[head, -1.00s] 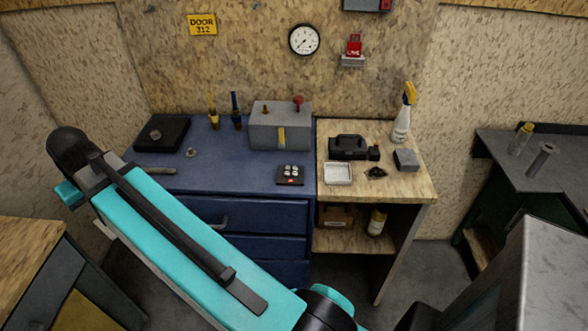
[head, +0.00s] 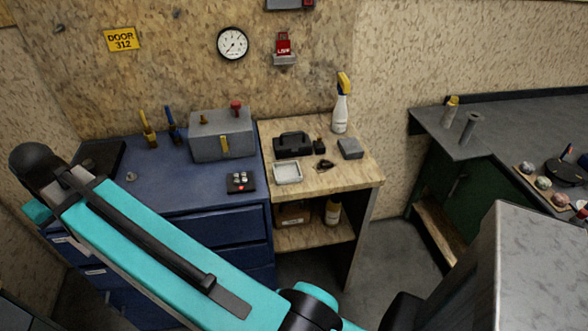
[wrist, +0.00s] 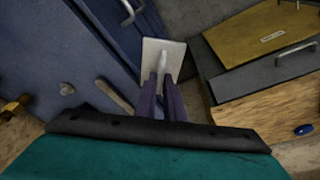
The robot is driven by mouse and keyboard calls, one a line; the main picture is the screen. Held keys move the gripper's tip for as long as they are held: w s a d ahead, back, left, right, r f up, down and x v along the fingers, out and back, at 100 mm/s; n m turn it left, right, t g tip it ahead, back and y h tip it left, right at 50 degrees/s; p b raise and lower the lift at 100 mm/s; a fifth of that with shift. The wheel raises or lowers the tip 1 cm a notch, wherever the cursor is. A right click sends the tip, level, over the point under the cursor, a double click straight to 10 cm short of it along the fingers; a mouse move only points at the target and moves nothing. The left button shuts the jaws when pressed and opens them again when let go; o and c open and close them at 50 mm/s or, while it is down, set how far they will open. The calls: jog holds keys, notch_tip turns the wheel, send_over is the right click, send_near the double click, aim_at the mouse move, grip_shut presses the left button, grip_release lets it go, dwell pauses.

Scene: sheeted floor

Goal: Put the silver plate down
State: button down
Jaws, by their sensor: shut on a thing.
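In the wrist view my gripper (wrist: 162,98) has its two dark fingers close together, shut on the silver plate. The silver plate (wrist: 176,50) is a pale, flat, four-sided piece just beyond the fingertips, with a light raised part at the grip. It is held in the air; its height above what lies below cannot be told. In the head view my teal arm crosses the lower left, and neither the gripper nor the plate can be seen there.
A blue bench (head: 190,195) carries a grey box (head: 215,145) and a black pad (head: 241,187). The wooden bench (head: 330,185) holds a white tray (head: 288,178), black case (head: 291,151) and spray bottle (head: 340,112).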

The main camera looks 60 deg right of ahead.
jog(key=s+d+m+h+b, duration=0.1)
jog(key=s+d+m, duration=0.2)
jog(key=d, duration=0.5)
jog(key=s+d+m+h+b, duration=0.15)
jog(key=d+m, duration=0.25)
jog(key=d, duration=0.4)
jog(key=s+d+m+g+b, duration=0.1)
jog(key=s+d+m, duration=0.3)
jog(key=s+d, duration=0.3)
jog(key=s+d+m+g+b, duration=0.1)
jog(key=s+d+m, duration=0.3)
jog(key=s+d, duration=0.3)
jog(key=s+d+r+m+g+b, duration=0.1)
jog(key=s+d+m+b, duration=0.1)
jog(key=s+d+m, duration=0.2)
jog(key=shift+s+d+r+m, duration=0.1)
jog(key=shift+s+d+m, duration=0.1)
jog(key=shift+s+d, duration=0.8)
jog(key=shift+s+d+m, duration=0.2)
jog(key=shift+s+d, duration=0.55)
jog(key=shift+d, duration=0.4)
jog(key=s+d+m+g+b, duration=0.1)
jog(key=s+m, duration=0.3)
jog(key=s, duration=0.4)
jog(key=s+d+m+g+b, duration=0.1)
jog(key=s+d+m, duration=0.3)
jog(key=s, duration=0.4)
jog(key=shift+d+r+y, duration=0.3)
jog(key=shift+r+y, duration=0.05)
jog(key=shift+r, duration=0.05)
